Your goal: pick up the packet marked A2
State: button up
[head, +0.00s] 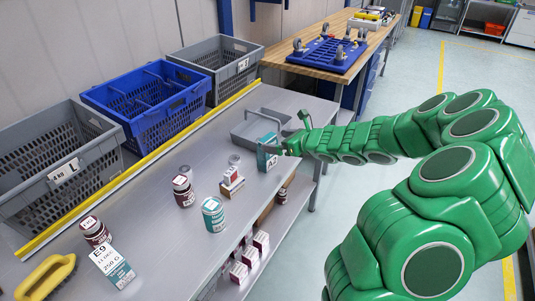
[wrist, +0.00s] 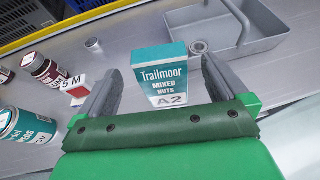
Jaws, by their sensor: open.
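The packet marked A2 (wrist: 165,62) is a teal and white upright box reading "Trailmoor Mixed Nuts", standing on the grey bench. In the head view the same teal packet (head: 266,157) stands beside the grey tray, at the end of my green arm. My gripper (wrist: 160,68) is open, with one grey finger on each side of the packet in the wrist view. A gap shows between the packet and each finger, so they look apart. In the head view my gripper (head: 281,146) is at the packet's right side, partly hidden by it.
Small boxes (head: 231,182), a teal can (head: 213,214) and dark jars (head: 183,190) stand nearer. Crates (head: 150,100) line the wall behind a yellow edge.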

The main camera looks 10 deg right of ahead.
aim_at(271, 141)
jog(key=shift+x, duration=2.65)
jog(key=shift+f, duration=0.1)
jog(key=c, duration=1.4)
